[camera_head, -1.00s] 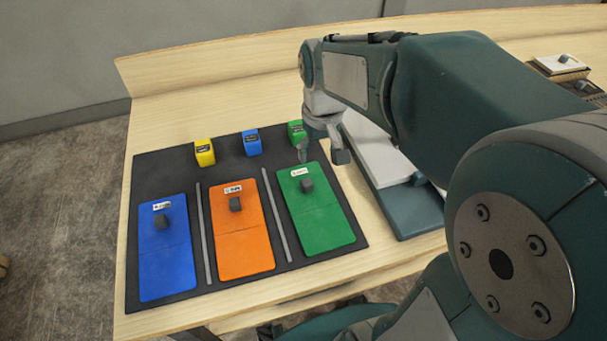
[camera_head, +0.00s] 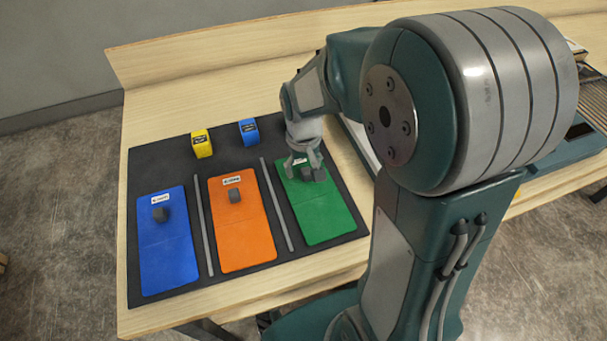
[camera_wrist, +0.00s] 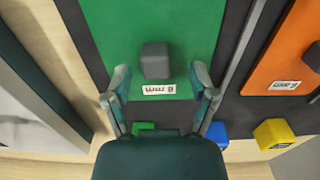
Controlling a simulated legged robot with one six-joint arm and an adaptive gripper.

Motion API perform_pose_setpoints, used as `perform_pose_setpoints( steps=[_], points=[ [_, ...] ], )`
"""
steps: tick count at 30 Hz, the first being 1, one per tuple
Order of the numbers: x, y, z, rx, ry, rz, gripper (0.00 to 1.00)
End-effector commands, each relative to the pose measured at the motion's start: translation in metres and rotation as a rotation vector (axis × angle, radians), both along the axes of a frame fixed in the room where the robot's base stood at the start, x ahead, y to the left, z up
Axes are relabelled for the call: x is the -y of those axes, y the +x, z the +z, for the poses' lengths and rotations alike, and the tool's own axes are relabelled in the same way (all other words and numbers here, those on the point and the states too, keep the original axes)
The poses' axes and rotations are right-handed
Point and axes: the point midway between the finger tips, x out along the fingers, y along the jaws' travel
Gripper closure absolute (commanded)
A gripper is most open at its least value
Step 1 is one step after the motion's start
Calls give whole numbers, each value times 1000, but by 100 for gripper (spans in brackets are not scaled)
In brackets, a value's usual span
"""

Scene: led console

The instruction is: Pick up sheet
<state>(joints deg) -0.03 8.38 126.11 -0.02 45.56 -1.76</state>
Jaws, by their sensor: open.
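Three flat sheets lie side by side on a black mat (camera_head: 222,280): a blue sheet (camera_head: 166,262), an orange sheet (camera_head: 243,240) and a green sheet (camera_head: 325,217). Each has a dark grey knob and a white label near its far end. My gripper (camera_head: 307,172) is over the far end of the green sheet, close to its knob. In the wrist view my gripper (camera_wrist: 160,88) is open, its fingers spread either side of the label, with the green sheet's grey knob (camera_wrist: 155,60) just ahead between them. Nothing is held. The exact height above the sheet is unclear.
A yellow block (camera_head: 202,143) and a blue block (camera_head: 249,132) stand behind the sheets. A green block (camera_wrist: 145,126) is mostly hidden by my gripper. Thin grey strips (camera_head: 276,205) divide the sheets. A raised wooden edge (camera_head: 200,62) runs behind.

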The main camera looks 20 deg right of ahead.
Motion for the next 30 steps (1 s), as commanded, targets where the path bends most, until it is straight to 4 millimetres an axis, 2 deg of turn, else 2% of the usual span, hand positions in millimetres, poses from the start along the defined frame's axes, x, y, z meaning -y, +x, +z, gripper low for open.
perform_pose_setpoints(
  steps=[3, 9, 14, 15, 26, 30],
  points=[
    [1, 0, -8, 0, 0, 0, 26],
    [0, 0, -8, 1, 0, 0, 26],
    [0, 0, -7, 1, 0, 0, 97],
    [0, 0, -8, 1, 0, 0, 100],
    [0, 0, -7, 1, 0, 0, 100],
    [0, 1, 2, 3, 0, 0, 100]
  ],
)
